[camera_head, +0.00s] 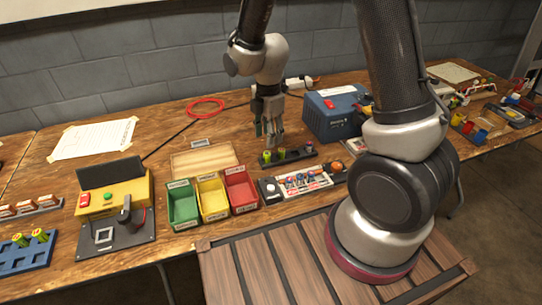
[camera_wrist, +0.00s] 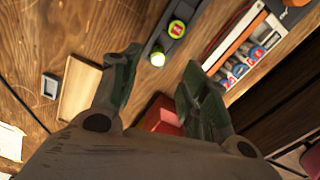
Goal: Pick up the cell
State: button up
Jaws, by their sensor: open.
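My gripper (camera_head: 268,132) is open and points down above the black holder (camera_head: 298,158) near the middle of the table. In the wrist view its two green fingers spread apart, with the gap between their tips (camera_wrist: 160,68) empty. Two cells stand in the holder: one (camera_head: 267,157) at its left end and one (camera_head: 281,154) beside it. The other has a red centre in a green ring (camera_wrist: 177,28), farther away. No contact with either cell shows.
Green (camera_head: 183,208), yellow (camera_head: 213,200) and red (camera_head: 241,192) bins stand left of the holder, before a wooden board (camera_head: 200,160). A blue box (camera_head: 333,115) stands behind right. A blue rack (camera_head: 25,258) with more cells is far left. A panel (camera_head: 300,183) lies in front.

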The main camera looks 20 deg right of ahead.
aim_at(267, 153)
jog(key=f, duration=0.7)
jog(key=shift+w+a+f, duration=0.1)
jog(key=shift+a+f, duration=0.15)
jog(key=shift+f, duration=0.1)
grip_shut()
